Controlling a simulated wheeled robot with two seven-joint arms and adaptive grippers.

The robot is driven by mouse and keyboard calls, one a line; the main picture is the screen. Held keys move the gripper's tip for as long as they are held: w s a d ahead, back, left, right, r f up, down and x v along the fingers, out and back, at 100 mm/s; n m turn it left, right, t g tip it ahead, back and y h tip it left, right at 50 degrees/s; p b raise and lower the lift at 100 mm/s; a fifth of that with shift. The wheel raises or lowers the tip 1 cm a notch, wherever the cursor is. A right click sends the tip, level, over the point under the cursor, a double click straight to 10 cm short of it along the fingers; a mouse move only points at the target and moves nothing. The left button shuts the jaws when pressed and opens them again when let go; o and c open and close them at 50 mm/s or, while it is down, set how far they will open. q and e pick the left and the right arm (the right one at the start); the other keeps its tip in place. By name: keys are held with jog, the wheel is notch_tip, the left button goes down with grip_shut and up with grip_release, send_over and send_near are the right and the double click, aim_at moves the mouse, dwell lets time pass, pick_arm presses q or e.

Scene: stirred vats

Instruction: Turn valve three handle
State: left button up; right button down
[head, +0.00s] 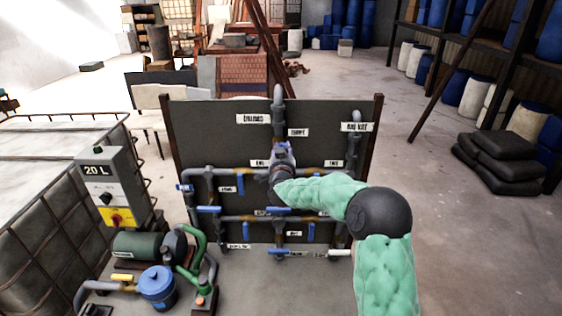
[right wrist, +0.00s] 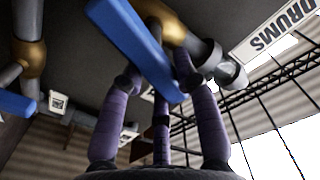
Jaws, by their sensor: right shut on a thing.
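My right gripper (head: 282,156) is at the upper middle of the dark pipe panel (head: 225,135), at the end of my green-sleeved arm. In the right wrist view its purple fingers (right wrist: 160,85) are closed around a long blue valve handle (right wrist: 135,45), which lies slantwise between them. The handle sits by a grey pipe with a brass-coloured fitting (right wrist: 160,18). In the head view the gripper mostly hides this handle. I cannot read which valve number it carries. My left gripper is not in view.
Other blue handles (head: 208,209) sit on the lower pipes of the panel. A second blue handle (right wrist: 15,104) is at the left of the wrist view. A control box (head: 105,178), a caged tank (head: 40,170) and a pump (head: 158,285) stand left.

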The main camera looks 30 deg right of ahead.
jog(key=shift+s+d+f+m+b, duration=0.15)
jog(key=shift+f+m+b, duration=0.3)
jog(key=shift+m+b, duration=2.05)
jog(key=shift+s+d+f+m+b, duration=0.1)
jog(key=shift+f+m+b, duration=0.35)
jog(key=shift+m+b, duration=2.05)
jog(key=shift+s+d+f+m+b, duration=0.15)
jog(key=shift+f+m+b, duration=0.3)
jog(key=shift+m+b, duration=2.05)
jog(key=shift+w+n+b, duration=0.1)
jog(key=shift+n+b, duration=0.6)
jog(key=shift+b, duration=0.1)
jog(key=c, duration=0.9)
grip_release()
jog(key=v, duration=1.2)
